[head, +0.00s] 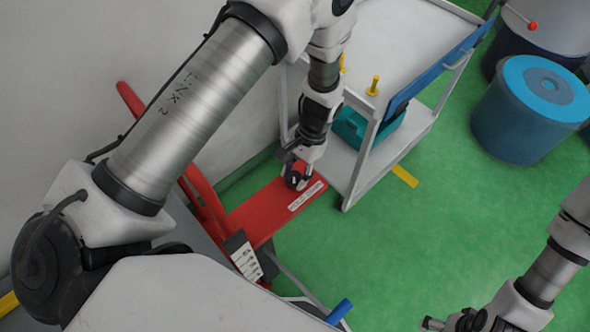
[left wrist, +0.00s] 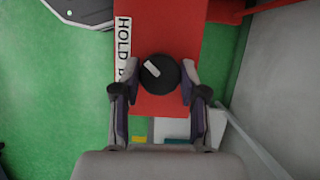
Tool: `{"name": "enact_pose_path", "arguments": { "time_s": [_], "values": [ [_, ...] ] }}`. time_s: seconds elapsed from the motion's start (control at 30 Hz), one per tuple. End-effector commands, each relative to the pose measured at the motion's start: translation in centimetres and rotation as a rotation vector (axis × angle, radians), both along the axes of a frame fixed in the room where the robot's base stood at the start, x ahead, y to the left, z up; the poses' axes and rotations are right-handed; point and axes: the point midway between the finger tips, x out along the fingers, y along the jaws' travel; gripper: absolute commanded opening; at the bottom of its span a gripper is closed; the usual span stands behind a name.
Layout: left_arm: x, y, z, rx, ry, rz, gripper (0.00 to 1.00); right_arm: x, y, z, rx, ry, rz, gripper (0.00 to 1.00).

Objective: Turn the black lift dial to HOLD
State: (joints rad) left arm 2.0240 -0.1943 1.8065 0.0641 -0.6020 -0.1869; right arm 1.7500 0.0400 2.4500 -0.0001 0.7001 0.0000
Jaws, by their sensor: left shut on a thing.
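The black lift dial (left wrist: 165,80) sits on a red panel (left wrist: 185,30) in the left wrist view. Its white mark points to the upper left, toward the white label strip (left wrist: 123,45). The strip reads HOLD, then another word that is partly hidden. My left gripper (left wrist: 158,84) has one finger on each side of the dial and is shut on it. In the head view my left gripper (head: 299,177) reaches down to the red panel, and the dial is mostly hidden there. My right gripper (head: 440,323) is at the bottom right, cut by the edge, away from the dial.
A grey-white cart (head: 385,150) with a blue handle stands beside the red panel and carries a teal box (head: 375,130). A blue drum (head: 525,110) is at the upper right. A wall is at the left. Green floor (head: 420,235) is clear in the middle.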

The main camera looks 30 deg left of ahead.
Motion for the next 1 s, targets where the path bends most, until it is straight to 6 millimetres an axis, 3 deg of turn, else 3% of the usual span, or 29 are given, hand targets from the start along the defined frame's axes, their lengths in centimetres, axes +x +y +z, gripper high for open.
{"name": "enact_pose_path", "arguments": {
  "time_s": [0.67, 0.7, 0.73, 1.0],
  "values": [
    [-0.02, -0.04, -0.06, 0.0, 0.0, -0.067, 0.08, 0.0, 0.0, 0.3, 0.0, 0.0, 0.0, 0.9],
    [-0.02, -0.04, -0.06, -0.001, -0.001, -0.067, 0.57, 0.0, 0.0, 0.3, 0.0, 0.0, 0.0, 0.9],
    [-0.02, -0.04, -0.06, -0.001, -0.001, -0.067, 0.67, 0.0, 0.0, 0.3, 0.0, 0.0, 0.0, 0.9],
    [-0.01, -0.04, -0.01, -0.001, -0.001, -0.066, 0.67, 0.0, 0.0, 0.31, 0.0, 0.0, 0.0, 0.9]
  ]
}}
